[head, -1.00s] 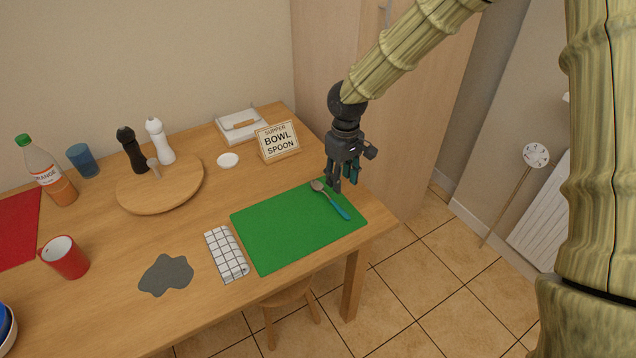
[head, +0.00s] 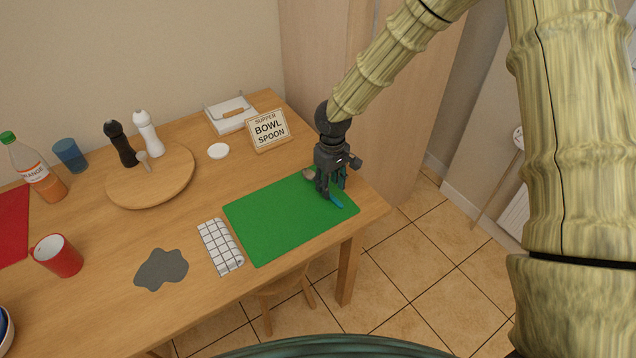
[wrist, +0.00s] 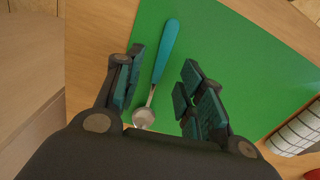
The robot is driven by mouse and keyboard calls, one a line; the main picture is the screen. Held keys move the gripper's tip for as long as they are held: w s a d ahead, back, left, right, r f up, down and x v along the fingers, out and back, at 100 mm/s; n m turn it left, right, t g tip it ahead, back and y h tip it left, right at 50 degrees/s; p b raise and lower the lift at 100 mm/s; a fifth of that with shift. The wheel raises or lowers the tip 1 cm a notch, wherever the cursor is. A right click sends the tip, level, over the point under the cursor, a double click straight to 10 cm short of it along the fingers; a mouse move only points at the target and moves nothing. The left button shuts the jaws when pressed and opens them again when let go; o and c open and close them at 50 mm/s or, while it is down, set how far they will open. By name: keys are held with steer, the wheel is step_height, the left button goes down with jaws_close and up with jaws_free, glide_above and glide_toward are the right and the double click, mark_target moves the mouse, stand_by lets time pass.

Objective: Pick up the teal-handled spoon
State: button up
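The teal-handled spoon lies on the green placemat (head: 275,225), near its right end. In the head view its teal handle (head: 335,200) shows below my gripper (head: 330,190), and the gripper hides much of the rest. In the wrist view the whole spoon (wrist: 163,55) shows, with its metal bowl toward the gripper's palm. My gripper (wrist: 155,92) is open over the spoon. The spoon lies between the two fingers, closer to the left one. I see no contact between fingers and spoon.
A checked cloth (head: 220,247) lies at the mat's left edge. A sign (head: 268,131) reading "SUPPER BOWL SPOON" stands behind the mat. A round wooden board (head: 150,180) holds two mills. A red cup (head: 58,256) and a grey spill (head: 161,269) are farther left.

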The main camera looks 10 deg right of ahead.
steer(key=shift+s+f, duration=0.1)
steer(key=shift+f, duration=1.35)
jaws_close()
